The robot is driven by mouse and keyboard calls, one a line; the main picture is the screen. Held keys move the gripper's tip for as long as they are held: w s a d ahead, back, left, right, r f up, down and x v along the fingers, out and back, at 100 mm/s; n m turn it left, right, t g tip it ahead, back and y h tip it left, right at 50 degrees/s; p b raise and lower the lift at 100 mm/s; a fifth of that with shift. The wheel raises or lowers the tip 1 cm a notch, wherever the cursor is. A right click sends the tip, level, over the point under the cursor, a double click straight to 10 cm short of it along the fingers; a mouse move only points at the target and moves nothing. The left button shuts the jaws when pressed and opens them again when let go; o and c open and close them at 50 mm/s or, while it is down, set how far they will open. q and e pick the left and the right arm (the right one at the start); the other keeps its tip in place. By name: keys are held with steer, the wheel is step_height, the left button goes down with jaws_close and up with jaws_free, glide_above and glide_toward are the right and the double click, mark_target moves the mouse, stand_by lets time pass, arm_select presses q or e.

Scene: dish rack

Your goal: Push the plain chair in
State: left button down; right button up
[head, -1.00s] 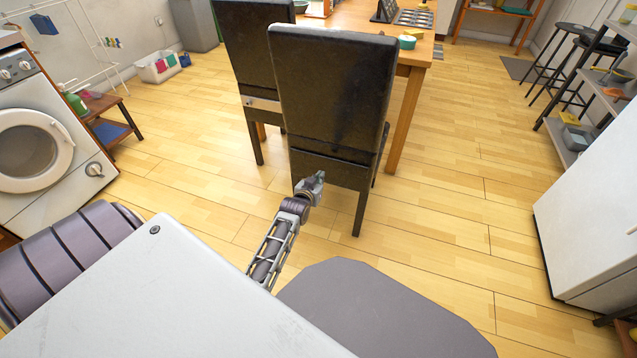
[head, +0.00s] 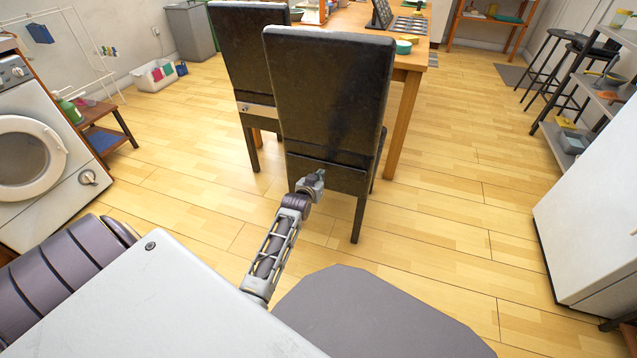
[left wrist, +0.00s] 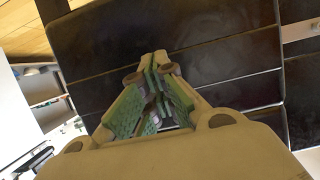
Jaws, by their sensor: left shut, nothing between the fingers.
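The plain chair (head: 330,85) is dark, with a tall back facing me, and stands at the near end of the wooden table (head: 412,62). In the left wrist view, its dark back (left wrist: 215,35) fills much of the picture. My left gripper (head: 319,174) is shut and empty, low behind the chair's back near its lower panel. In the left wrist view, its closed fingertips (left wrist: 154,60) point at that back. They are touching it or very close; I cannot tell which. The chair's seat is mostly hidden by its back. My right gripper is not in view.
A second dark chair (head: 240,50) with a pale strip low on its back stands close on the left. A washing machine (head: 40,155) is at the left and a white cabinet (head: 595,215) at the right. The floor right of the plain chair is clear.

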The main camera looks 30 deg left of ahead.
arm_select(q)
steer(key=shift+w+a, duration=0.15)
steer(key=shift+w, duration=0.4)
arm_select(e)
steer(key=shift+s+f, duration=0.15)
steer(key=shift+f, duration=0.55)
arm_select(q)
steer(key=shift+w+a, duration=0.1)
steer(key=shift+w, duration=0.4)
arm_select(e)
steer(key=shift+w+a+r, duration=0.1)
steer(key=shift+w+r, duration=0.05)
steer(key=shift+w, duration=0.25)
arm_select(q)
steer(key=shift+w+a+r, duration=0.1)
steer(key=shift+w+r, duration=0.1)
steer(key=shift+w, duration=0.2)
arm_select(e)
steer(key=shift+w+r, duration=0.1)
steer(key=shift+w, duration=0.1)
arm_select(q)
steer(key=shift+w, duration=0.3)
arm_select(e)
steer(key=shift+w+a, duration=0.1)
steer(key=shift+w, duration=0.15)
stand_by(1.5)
arm_select(q)
steer(key=shift+f, duration=0.1)
stand_by(0.3)
